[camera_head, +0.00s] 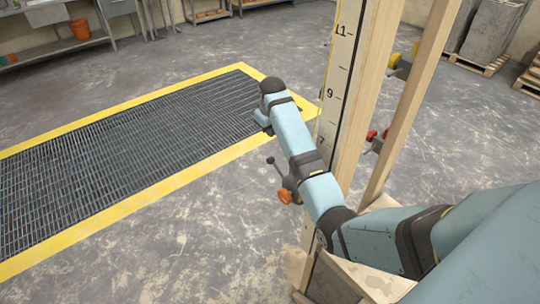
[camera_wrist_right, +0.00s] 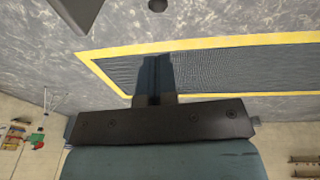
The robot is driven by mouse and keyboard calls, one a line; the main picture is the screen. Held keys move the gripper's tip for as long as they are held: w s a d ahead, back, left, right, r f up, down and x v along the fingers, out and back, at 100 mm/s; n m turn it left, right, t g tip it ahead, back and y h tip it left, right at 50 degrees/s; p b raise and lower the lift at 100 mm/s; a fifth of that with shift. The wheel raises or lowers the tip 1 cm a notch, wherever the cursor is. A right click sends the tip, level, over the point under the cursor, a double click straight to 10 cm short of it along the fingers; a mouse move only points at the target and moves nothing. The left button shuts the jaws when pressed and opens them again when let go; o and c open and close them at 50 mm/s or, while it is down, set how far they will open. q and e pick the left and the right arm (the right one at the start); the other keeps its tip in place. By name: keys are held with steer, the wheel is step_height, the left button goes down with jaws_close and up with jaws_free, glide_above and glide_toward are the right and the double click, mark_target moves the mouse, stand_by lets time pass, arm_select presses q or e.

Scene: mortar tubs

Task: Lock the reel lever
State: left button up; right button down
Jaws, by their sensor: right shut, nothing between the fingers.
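The reel lever (camera_head: 276,170) is a short dark rod with a round black knob, beside an orange knob (camera_head: 285,196). Both stick out to the left of the wooden post, and the mount behind them is partly hidden by my right arm. My right gripper (camera_head: 264,118) is small at the far end of that arm, above and apart from the lever. In the right wrist view my gripper fingers (camera_wrist_right: 154,72) are together and empty, with floor and grating behind them. A dark round spot (camera_wrist_right: 157,5) shows at the top edge there; I cannot tell what it is. My left gripper is out of view.
A tall wooden post (camera_head: 358,90) with a number scale stands close to my right arm, with a second post (camera_head: 418,90) behind it. A yellow-edged floor grating (camera_head: 120,150) lies at left. Floor around it is clear.

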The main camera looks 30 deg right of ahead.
mark_target(270, 159)
steer(key=f, duration=0.4)
steer(key=w+f, duration=0.1)
steer(key=f, duration=0.4)
steer(key=w+d+f, duration=0.1)
steer(key=f, duration=0.3)
steer(key=shift+w+d+f, duration=0.1)
steer(key=shift+f, duration=0.3)
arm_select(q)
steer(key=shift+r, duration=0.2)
